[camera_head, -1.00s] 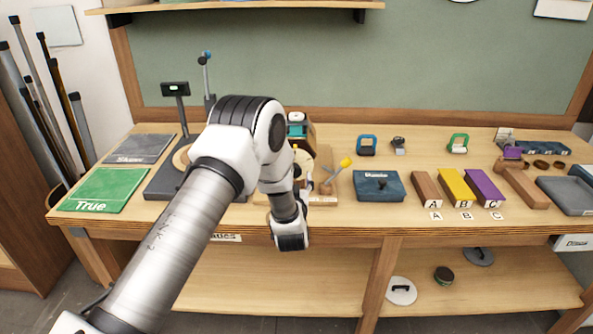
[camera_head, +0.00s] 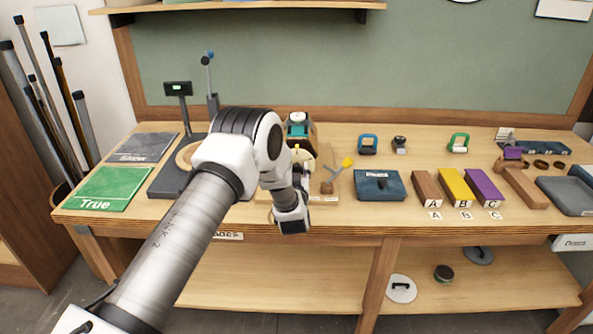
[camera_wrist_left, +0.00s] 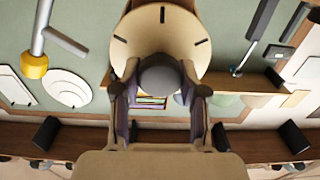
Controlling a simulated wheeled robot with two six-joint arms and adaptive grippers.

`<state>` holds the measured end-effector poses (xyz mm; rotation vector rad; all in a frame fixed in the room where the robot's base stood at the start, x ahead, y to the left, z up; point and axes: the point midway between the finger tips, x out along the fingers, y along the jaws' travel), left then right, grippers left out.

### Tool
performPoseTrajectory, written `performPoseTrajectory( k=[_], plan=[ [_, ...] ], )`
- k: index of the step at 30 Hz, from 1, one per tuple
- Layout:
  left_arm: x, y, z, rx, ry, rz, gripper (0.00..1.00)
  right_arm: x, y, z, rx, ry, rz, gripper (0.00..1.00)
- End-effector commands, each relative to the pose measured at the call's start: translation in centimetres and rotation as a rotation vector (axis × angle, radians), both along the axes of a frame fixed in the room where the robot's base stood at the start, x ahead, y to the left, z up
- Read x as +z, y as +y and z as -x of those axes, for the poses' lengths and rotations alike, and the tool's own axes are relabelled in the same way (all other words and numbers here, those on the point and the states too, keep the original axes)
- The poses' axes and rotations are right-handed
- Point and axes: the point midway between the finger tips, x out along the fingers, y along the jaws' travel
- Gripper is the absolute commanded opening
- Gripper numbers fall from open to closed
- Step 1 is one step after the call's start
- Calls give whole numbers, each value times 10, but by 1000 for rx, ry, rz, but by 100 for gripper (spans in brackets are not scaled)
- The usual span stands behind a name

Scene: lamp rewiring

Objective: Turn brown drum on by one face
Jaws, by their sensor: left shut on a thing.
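The brown drum shows in the left wrist view as a tan round face (camera_wrist_left: 160,38) with short black marks near its rim. A dark grey rounded knob (camera_wrist_left: 159,76) stands at its middle. My left gripper (camera_wrist_left: 159,92) has one finger on each side of the knob and is shut on it. In the head view the left gripper (camera_head: 302,172) is at the stand near the middle of the bench, and my arm partly hides the drum (camera_head: 306,157). My right gripper is in neither view.
A yellow-tipped lever (camera_head: 347,162) stands close to the right of the left gripper. A blue box (camera_head: 379,186) and lettered blocks (camera_head: 457,188) lie further right. A green True mat (camera_head: 101,190) and a grey mat (camera_head: 144,148) lie left.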

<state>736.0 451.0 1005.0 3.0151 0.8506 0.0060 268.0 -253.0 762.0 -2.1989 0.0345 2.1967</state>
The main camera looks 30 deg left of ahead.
Motion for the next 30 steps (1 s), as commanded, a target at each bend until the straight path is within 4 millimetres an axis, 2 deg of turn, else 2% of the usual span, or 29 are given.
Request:
performPoseTrajectory(
  k=[11, 30],
  plan=[
    [-2, 1, 0, 0, -38, 61, 8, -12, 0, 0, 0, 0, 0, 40],
    [-4, 2, 1, 0, -199, 320, 8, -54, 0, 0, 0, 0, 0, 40]
  ],
)
